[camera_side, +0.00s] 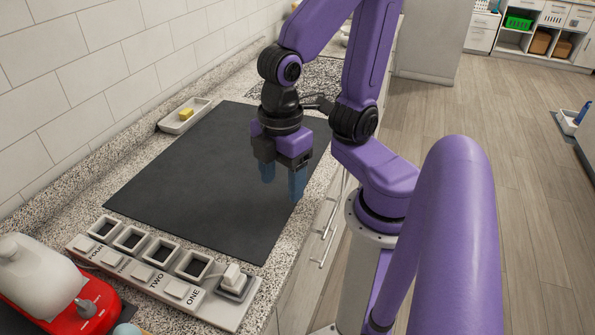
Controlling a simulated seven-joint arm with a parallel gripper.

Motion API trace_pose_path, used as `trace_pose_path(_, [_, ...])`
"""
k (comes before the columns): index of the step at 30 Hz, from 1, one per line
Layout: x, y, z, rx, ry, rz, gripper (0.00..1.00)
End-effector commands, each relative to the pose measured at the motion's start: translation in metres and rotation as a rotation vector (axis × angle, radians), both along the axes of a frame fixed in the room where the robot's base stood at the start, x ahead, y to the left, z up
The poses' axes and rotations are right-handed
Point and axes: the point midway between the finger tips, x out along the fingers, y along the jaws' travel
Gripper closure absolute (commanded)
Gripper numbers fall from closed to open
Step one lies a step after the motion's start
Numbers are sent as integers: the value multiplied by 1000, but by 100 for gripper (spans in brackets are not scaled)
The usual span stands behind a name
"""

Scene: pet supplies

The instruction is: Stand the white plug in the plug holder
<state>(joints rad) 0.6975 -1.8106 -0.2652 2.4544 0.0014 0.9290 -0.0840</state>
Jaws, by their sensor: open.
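The plug holder (208,303) is a long white strip at the front edge of the dark mat. It has a row of square dark openings and labels; "ONE" and "TWO" can be read. A small white block that looks like the white plug (232,273) is at the holder's right end, over a grey square seat (236,285). I cannot tell how deep it sits. My gripper (282,182) is open and empty, its bluish fingers pointing down above the right part of the mat, well behind the holder and apart from it.
The dark mat (190,165) is bare. A white dish with a yellow sponge (186,114) lies at the back left by the tiled wall. The counter's edge runs along the right.

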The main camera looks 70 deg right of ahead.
Motion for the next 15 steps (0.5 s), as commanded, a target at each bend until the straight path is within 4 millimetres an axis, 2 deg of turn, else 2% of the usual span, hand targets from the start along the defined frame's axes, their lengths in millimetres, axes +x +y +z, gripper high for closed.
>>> trace_pose_path(3, [-13, -19, -2, 4, 0, -57, 37])
trace_pose_path(6, [-19, -26, -3, 6, 0, -85, 37])
trace_pose_path(15, [-22, -30, -4, 7, 0, -100, 37])
